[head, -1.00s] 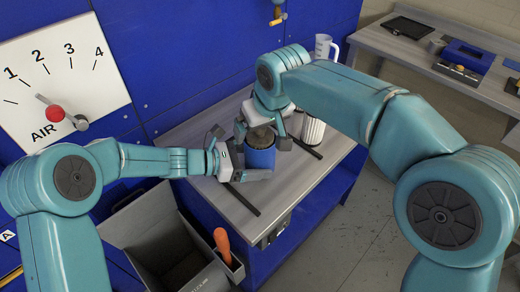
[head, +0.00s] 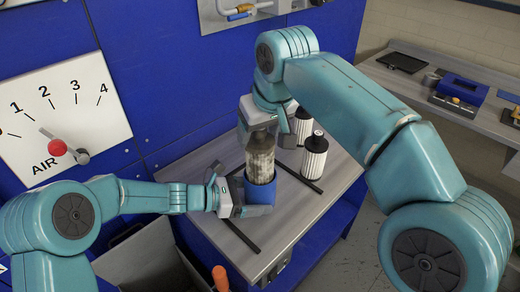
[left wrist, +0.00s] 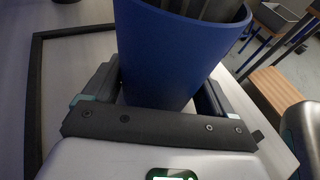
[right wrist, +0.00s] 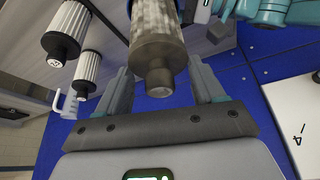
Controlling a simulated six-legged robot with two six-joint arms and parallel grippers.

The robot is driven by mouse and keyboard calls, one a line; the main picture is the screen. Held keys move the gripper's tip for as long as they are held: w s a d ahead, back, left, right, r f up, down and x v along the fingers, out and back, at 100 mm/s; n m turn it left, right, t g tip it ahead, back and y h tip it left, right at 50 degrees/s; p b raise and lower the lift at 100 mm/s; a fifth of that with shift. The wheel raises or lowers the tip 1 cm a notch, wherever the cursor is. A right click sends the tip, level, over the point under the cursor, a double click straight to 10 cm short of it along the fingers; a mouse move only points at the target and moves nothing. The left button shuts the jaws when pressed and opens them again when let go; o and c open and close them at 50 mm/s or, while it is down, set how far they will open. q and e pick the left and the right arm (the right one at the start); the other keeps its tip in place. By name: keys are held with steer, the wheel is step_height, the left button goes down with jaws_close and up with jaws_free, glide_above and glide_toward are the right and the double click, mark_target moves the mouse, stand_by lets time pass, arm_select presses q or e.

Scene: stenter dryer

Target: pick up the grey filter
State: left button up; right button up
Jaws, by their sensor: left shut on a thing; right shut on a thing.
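The grey filter (head: 260,160), a pleated cylinder with darker end caps, stands upright above the blue cup (head: 261,194), most of its length clear of it. Its lower end is at the rim; I cannot tell whether it is still inside. My right gripper (head: 263,138) is shut on the filter's upper end, and the filter (right wrist: 155,25) shows between its fingers in the right wrist view. My left gripper (head: 234,196) is shut on the blue cup from the left; the cup (left wrist: 165,55) fills the middle of the left wrist view, with dark grey pleats at its mouth.
Two white pleated filters (head: 314,158) (head: 303,125) with black caps stand on the bench (head: 300,205) to the right. Dark strips lie on the bench. A grey bin (head: 150,262) stands at lower left, with an orange handle (head: 220,277) beside it. A blue panel rises behind.

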step_height(320, 180, up, 3)
steer(key=shift+s+d, duration=0.1)
steer(key=shift+s, duration=0.15)
steer(key=s+d, duration=0.4)
steer(key=s, duration=0.3)
steer(key=s+d, duration=0.4)
steer(key=s, duration=0.4)
steer(key=shift+s, duration=0.25)
arm_select(q)
steer(key=o, duration=0.6)
steer(key=v, duration=1.2)
steer(key=shift+s, duration=0.1)
